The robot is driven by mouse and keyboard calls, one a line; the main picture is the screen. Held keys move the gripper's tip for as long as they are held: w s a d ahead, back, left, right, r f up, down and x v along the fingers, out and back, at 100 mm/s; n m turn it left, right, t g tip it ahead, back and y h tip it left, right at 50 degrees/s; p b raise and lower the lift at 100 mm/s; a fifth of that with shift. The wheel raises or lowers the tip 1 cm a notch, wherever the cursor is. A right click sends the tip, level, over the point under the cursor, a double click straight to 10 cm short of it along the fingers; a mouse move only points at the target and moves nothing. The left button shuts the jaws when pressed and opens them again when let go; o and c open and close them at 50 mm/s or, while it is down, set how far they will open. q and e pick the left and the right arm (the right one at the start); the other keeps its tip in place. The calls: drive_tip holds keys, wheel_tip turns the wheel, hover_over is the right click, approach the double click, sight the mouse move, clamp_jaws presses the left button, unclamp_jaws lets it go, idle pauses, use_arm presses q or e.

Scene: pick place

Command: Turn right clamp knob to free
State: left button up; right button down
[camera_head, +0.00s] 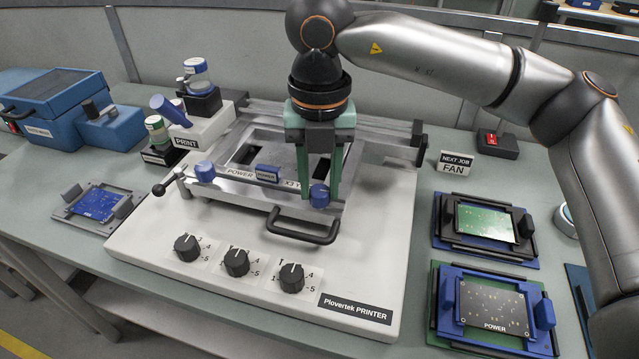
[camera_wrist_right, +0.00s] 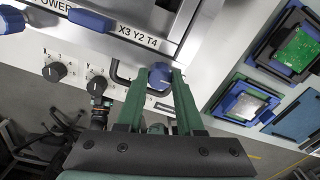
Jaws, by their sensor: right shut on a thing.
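The right clamp knob (camera_head: 319,195) is blue and sits at the front right corner of the printer's silver frame (camera_head: 235,186). My right gripper (camera_head: 322,187) reaches down from above with its green fingers shut on this knob. In the right wrist view the knob (camera_wrist_right: 158,82) shows between the two fingertips (camera_wrist_right: 160,76), partly covered by them. A matching blue left clamp knob (camera_head: 204,171) sits at the frame's front left. The frame's label is partly hidden by a blue grip (camera_head: 268,173). My left gripper is not in view.
A black handle (camera_head: 305,234) juts out in front of the frame. Three black dials (camera_head: 236,262) line the white printer base (camera_head: 370,270). Board holders (camera_head: 490,310) lie at the right. A NEXT JOB FAN sign (camera_head: 455,163) stands behind them. Blue equipment (camera_head: 70,110) fills the left back.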

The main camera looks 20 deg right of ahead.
sight(321, 190)
drive_tip(key=shift+m, duration=0.3)
drive_tip(key=c, duration=0.5)
unclamp_jaws()
drive_tip(key=shift+c, duration=0.2)
wheel_tip(321, 190, up, 13)
drive_tip(key=p, duration=0.1)
drive_tip(key=shift+f+p, duration=0.2)
drive_tip(key=shift+p, duration=0.2)
drive_tip(key=shift+s, duration=0.1)
